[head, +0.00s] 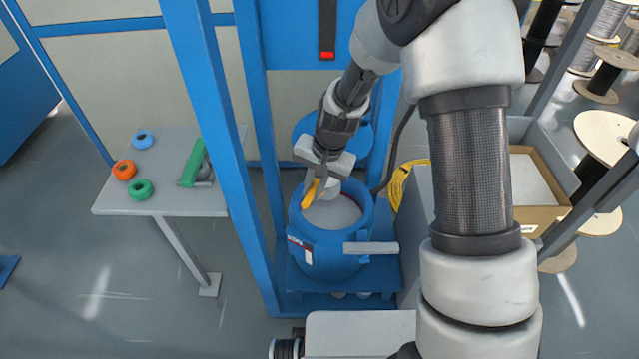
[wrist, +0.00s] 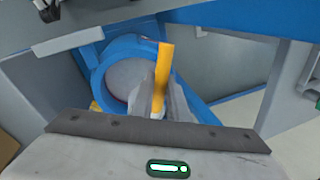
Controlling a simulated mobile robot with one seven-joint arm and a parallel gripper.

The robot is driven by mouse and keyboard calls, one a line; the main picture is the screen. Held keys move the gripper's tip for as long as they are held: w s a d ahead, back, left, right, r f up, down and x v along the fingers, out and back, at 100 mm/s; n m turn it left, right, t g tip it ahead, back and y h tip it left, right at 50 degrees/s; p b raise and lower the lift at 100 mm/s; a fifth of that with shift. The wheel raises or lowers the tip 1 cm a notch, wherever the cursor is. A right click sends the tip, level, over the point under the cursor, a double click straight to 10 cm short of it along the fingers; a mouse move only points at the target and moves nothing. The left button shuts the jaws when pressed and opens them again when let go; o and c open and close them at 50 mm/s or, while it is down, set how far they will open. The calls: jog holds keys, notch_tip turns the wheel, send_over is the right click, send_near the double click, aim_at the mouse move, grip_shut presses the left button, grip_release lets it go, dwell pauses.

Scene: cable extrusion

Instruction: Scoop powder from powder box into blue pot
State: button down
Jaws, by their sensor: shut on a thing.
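The blue pot (head: 318,248) stands upright on a blue stand with a pale grey fill inside; its round opening also shows in the wrist view (wrist: 92,66). My gripper (head: 322,176) is over the pot's opening, near its far left rim, and is shut on the yellow handle of the scoop (head: 309,194). The handle also shows between my fingers in the wrist view (wrist: 163,68). A white part beside the handle looks like the scoop's bowl; whether it holds powder I cannot tell. The powder box (head: 543,216), a brown carton with a whitish fill, stands at the right.
Blue frame posts (head: 213,130) stand close left of the pot. A side table (head: 165,208) farther left holds several coloured rings and a green tool. A yellow cable coil (head: 401,182) lies right of the pot. Cable reels stand at the far right.

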jog(key=w+d+f+m+g+y+b, duration=0.1)
jog(key=w+d+g+y+b, duration=0.4)
jog(key=d+y+b, duration=0.3)
jog(key=shift+w+d+f+y+b, duration=0.15)
jog(key=shift+w+d+y+b, duration=0.25)
jog(key=shift+d+y, duration=2)
jog(key=shift+a, duration=0.25)
